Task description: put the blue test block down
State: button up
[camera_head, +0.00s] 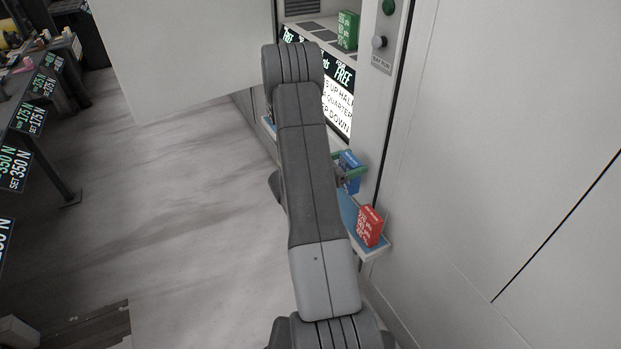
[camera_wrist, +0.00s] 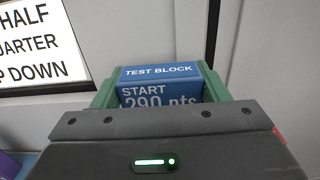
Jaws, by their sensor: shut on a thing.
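The blue test block (camera_wrist: 160,88) is held between the green fingers of my gripper (camera_wrist: 158,98) in the wrist view. Its top reads "TEST BLOCK" and its face reads "START 290 pts"; the lower part is hidden behind the gripper body. In the head view the blue block (camera_head: 351,176) shows beside my arm, with a green finger of my gripper (camera_head: 350,172) along it. It is close to a narrow shelf with a blue surface (camera_head: 347,209). I cannot tell whether the block touches the shelf.
A red block (camera_head: 370,227) stands at the near end of the shelf. A green block (camera_head: 347,31) stands in the upper recess, above a lit sign (camera_head: 338,105). A wall panel with a green button (camera_head: 389,7) and a knob is at the right. Open floor lies left.

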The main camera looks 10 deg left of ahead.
aim_at(348, 189)
notch_tip(348, 189, down, 11)
jog(key=b, duration=0.3)
jog(key=shift+r, duration=0.15)
jog(key=shift+f, duration=0.2)
jog(key=o, duration=1.3)
jog(key=shift+r, duration=0.2)
jog(key=p+v, duration=0.1)
jog(key=v, duration=1.1)
